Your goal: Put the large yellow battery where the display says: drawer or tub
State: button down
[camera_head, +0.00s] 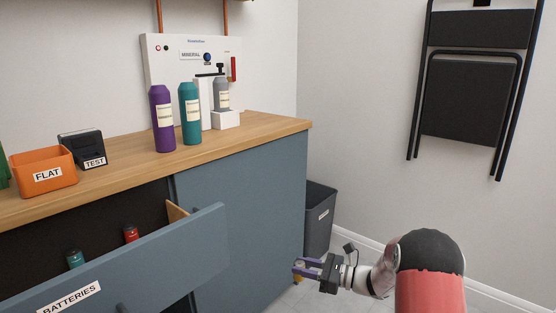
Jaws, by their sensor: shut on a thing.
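My gripper (303,268), with purple fingers, is low in front of the counter's right end, beside the cabinet side. It is shut on the large yellow battery (298,280), of which only a small yellow part shows. The pulled-out drawer (130,268), labelled BATTERIES, is to the left and holds a teal battery (75,259) and a red battery (130,234). The orange tub (45,181), labelled FLAT, stands on the counter at the left. The black tester (82,149), labelled TEST, stands beside it; no reading on a display is legible from here.
A purple bottle (162,119) and a teal bottle (190,114) stand on the wooden counter (250,132) before a white dispenser (160,72), with a grey bottle in it. A dark bin (318,215) stands right of the cabinet. A folded black chair (468,95) hangs on the wall.

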jog(key=s+d+f+m+t+h, duration=0.2)
jog(key=s+d+f+m+t, duration=0.1)
jog(key=s+d+f, duration=0.5)
notch_tip(320, 180, down, 4)
jog(key=s+t, duration=0.1)
jog(key=s, duration=0.1)
jog(key=shift+s, duration=0.35)
jog(key=shift+f, duration=0.1)
